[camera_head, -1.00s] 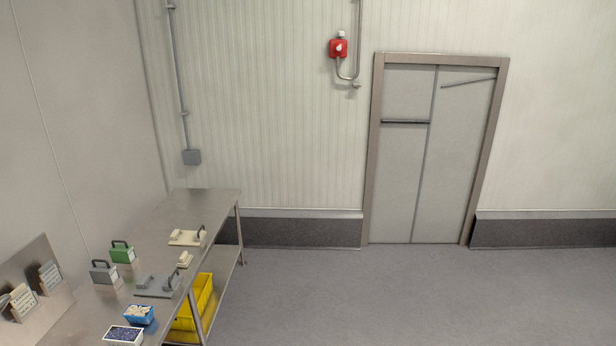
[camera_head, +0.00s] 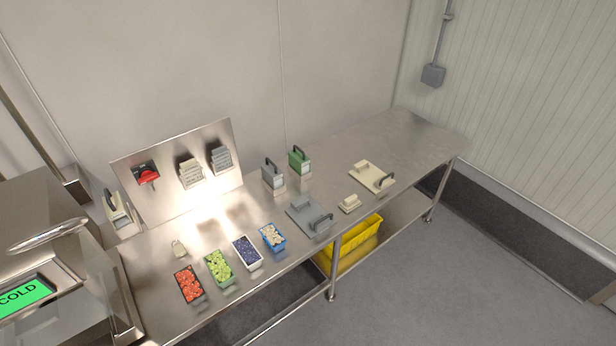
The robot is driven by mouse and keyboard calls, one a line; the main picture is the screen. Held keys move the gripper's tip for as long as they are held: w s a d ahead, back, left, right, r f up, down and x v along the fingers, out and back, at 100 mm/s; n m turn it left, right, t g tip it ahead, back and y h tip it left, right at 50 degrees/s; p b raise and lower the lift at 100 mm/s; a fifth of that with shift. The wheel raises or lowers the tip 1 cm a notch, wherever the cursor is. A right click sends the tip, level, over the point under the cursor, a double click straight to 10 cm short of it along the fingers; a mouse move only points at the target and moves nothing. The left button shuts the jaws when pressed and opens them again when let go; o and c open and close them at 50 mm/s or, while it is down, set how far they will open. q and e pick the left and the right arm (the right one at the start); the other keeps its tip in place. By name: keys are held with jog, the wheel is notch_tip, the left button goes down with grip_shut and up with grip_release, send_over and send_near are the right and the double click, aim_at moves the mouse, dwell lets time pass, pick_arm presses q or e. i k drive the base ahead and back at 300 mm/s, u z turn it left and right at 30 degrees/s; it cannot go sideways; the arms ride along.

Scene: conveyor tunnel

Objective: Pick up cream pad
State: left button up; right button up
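A small cream block (camera_head: 350,203) lies on the steel table near its front edge, right of centre. Just behind and right of it lies a larger flat cream plate (camera_head: 372,177) with a dark handle and a raised cream piece on it. I cannot tell for sure which of these two is the cream pad. A similar grey plate (camera_head: 309,215) with a dark handle lies to the left of the small block. Neither of my grippers shows in the view.
The steel table (camera_head: 415,138) is bare at its far right end. Tubs of red (camera_head: 189,284), green (camera_head: 219,267), blue (camera_head: 247,253) and pale (camera_head: 272,237) contents line the front. Grey (camera_head: 272,174) and green (camera_head: 299,160) handled blocks stand behind. A yellow bin (camera_head: 352,245) sits below.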

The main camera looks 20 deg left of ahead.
aim_at(352, 203)
jog(key=u, duration=0.8)
jog(key=i, duration=1.35)
jog(key=u, duration=0.75)
